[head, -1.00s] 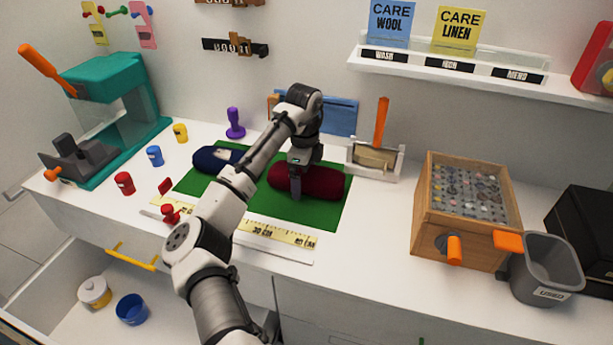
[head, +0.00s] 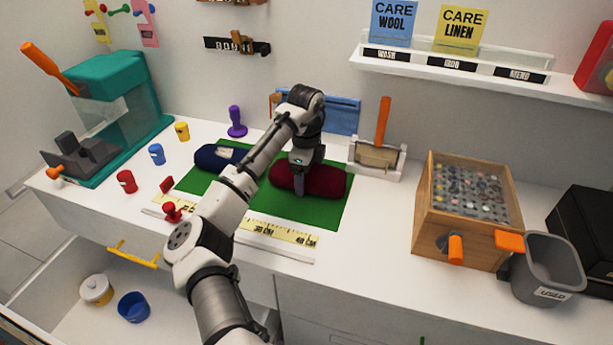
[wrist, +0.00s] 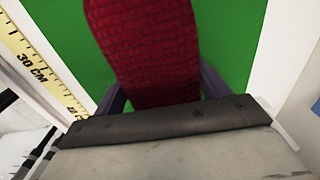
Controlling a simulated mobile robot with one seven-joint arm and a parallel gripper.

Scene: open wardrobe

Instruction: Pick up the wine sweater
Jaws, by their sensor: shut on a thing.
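The wine sweater (head: 325,181) is a dark red, rolled knit bundle at the right side of the green mat (head: 285,212). My gripper (head: 300,185) points down over it and is shut across the roll. In the wrist view the wine sweater (wrist: 150,50) lies between the two dark fingers, and its ribbed knit fills the gap. The green mat shows close on both sides of it there. I cannot tell whether it is clear of the mat. A navy rolled sweater (head: 215,157) lies at the mat's left, partly behind my arm.
A yellow ruler (head: 275,233) runs along the mat's front edge. A white holder with an orange handle (head: 376,160) stands behind right. A wooden button box (head: 465,215) and a grey bin (head: 548,268) stand at right. Several small coloured pots stand left. The counter between mat and box is clear.

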